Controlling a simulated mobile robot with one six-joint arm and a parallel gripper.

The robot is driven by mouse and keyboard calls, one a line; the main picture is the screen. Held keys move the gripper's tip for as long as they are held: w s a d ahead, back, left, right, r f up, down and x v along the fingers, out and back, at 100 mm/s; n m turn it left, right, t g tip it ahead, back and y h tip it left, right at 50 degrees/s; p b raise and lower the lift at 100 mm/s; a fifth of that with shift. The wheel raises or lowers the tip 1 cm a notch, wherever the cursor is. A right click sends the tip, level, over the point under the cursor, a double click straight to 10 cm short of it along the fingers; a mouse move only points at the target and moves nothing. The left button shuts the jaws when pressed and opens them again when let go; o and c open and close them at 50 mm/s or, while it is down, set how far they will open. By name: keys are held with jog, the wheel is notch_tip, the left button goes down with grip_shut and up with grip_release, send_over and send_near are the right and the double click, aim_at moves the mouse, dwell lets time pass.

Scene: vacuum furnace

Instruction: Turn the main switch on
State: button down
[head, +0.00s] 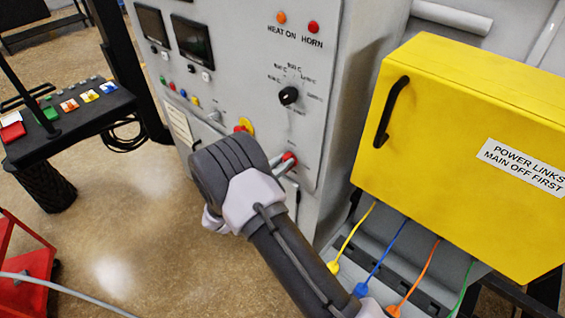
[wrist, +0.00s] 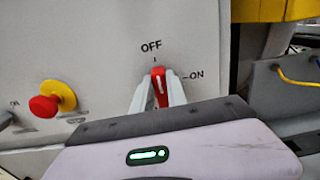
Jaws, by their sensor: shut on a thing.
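The main switch (wrist: 159,86) is a red handle with a white line on the grey panel, between the OFF label above and the ON label to its right. Its line points nearly straight up, toward OFF. My gripper (wrist: 158,98) is shut on the handle, one pale finger on each side. In the head view the red switch (head: 289,157) shows just past my gripper (head: 284,166), and its labels are hidden or too small to read.
A red mushroom button on a yellow collar (wrist: 60,96) sits left of the switch. A yellow box (head: 460,145) labelled POWER LINKS MAIN OFF FIRST stands to the right, with coloured cables (head: 385,258) below. A black selector knob (head: 288,95) is above. Open floor (head: 150,220) lies left.

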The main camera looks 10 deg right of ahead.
jog(key=shift+f+b, duration=0.1)
jog(key=shift+b, duration=0.2)
jog(key=m+b, duration=0.4)
jog(key=b, duration=0.1)
jog(key=s+f+m+b, duration=0.1)
jog(key=m+b, duration=0.4)
jog(key=d+m+b, duration=0.1)
jog(key=m+b, duration=0.4)
jog(key=b, duration=0.1)
jog(key=shift+s+f, duration=0.15)
jog(key=shift+f, duration=0.15)
jog(key=m+b, duration=0.3)
jog(key=b, duration=0.1)
jog(key=shift+f+b, duration=0.1)
jog(key=shift+b, duration=0.25)
jog(key=shift+m+b, duration=0.4)
jog(key=shift+b, duration=0.05)
jog(key=c, duration=1.3)
grip_release()
